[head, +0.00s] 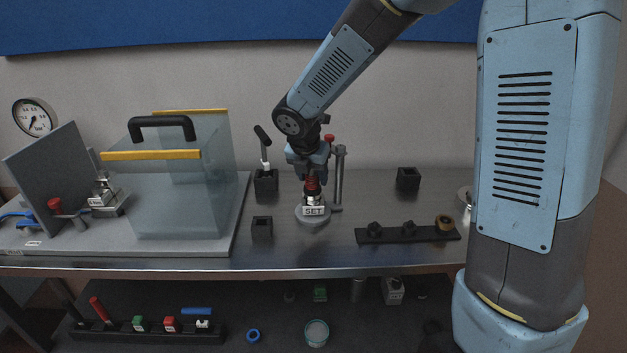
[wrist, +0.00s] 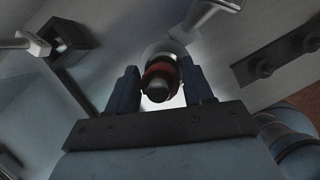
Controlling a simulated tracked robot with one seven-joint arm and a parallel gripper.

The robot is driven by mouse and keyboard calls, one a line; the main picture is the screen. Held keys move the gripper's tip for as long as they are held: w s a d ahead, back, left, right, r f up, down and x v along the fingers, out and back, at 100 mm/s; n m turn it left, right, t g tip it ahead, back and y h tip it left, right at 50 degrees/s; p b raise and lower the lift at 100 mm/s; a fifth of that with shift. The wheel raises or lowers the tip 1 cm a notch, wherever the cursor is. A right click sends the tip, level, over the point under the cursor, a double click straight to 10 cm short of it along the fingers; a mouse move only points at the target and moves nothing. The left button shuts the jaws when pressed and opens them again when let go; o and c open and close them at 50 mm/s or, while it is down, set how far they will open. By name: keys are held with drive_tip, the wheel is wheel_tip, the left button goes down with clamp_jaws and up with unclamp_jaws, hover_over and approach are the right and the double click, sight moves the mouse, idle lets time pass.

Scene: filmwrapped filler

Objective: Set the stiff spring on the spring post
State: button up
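A red spring (head: 312,183) shows just below my gripper (head: 311,171) in the head view, above a round metal stand with a "SET" label (head: 313,211). In the wrist view the spring (wrist: 158,74) is a red ring around a dark, grey-ended core, between the two blue fingers of my gripper (wrist: 160,82). The fingers lie close along both sides of it and look shut on it. The spring appears upright, in line with the stand's middle. Its lower end is hidden, so I cannot tell whether it rests on the stand.
A thin upright rod (head: 339,175) with a red-topped part stands close right of my gripper. Black square holders (head: 262,228) and a lever switch (head: 265,180) are to the left. A black rack (head: 408,234) lies right. A clear box (head: 180,185) fills the left.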

drive_tip(key=c, duration=0.6)
drive_tip(key=shift+c, duration=0.2)
